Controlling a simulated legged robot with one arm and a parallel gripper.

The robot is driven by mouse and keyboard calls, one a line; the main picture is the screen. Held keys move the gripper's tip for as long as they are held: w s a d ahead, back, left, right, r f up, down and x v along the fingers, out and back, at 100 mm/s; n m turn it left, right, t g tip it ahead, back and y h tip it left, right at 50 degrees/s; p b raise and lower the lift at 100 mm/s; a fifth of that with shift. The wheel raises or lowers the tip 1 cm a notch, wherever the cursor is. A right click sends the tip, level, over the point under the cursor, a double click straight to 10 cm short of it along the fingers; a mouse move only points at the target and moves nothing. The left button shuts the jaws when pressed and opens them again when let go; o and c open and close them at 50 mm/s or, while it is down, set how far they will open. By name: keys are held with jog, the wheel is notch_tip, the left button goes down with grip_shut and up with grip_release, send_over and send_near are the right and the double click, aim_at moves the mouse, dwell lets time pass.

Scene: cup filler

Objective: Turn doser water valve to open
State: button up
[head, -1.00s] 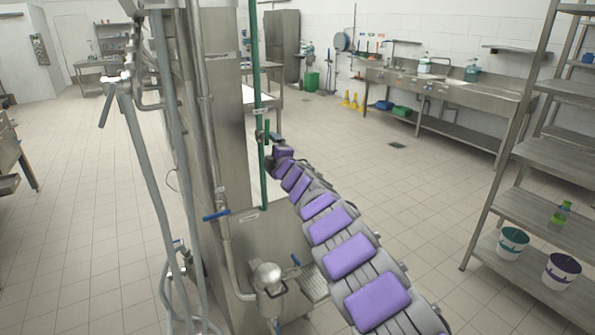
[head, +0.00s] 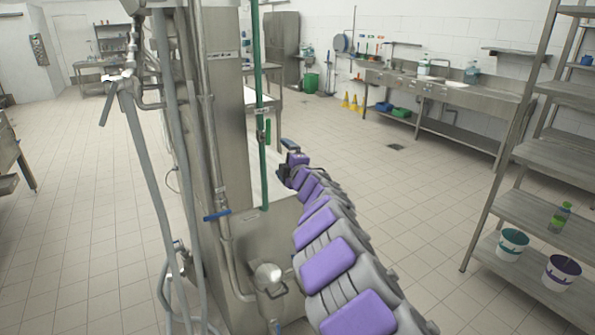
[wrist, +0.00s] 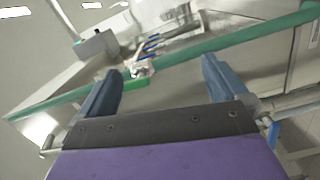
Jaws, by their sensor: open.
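A green vertical pipe (head: 262,175) runs down the side of the steel machine. A small valve with a green handle (head: 267,131) sits on it, the handle lying roughly along the pipe. In the wrist view the pipe (wrist: 215,46) crosses slantwise, and the green handle (wrist: 125,82) shows close to my left finger. My gripper (wrist: 162,68) is open and empty, its two blue-grey fingers apart with the valve region between and beyond them. In the head view my gripper (head: 287,146) is just right of the pipe, below the handle. Whether a finger touches the handle I cannot tell.
The steel machine (head: 228,130) stands left of my arm, with a blue-handled valve (head: 217,215) on a grey pipe and a metal pump (head: 268,278) low down. A steel shelf rack (head: 545,200) stands at the right. The tiled floor between is open.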

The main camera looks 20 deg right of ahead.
jog(key=s+d, duration=0.2)
jog(key=s, duration=0.5)
jog(key=shift+s+d, duration=0.2)
jog(key=shift+d, duration=0.05)
dwell(0.5)
jog(key=shift+s, duration=0.1)
dwell(0.4)
jog(key=s+d+p, duration=0.1)
jog(key=s+d, duration=0.2)
jog(key=s, duration=1.3)
jog(key=shift+s+d, duration=0.2)
jog(key=shift+s, duration=0.15)
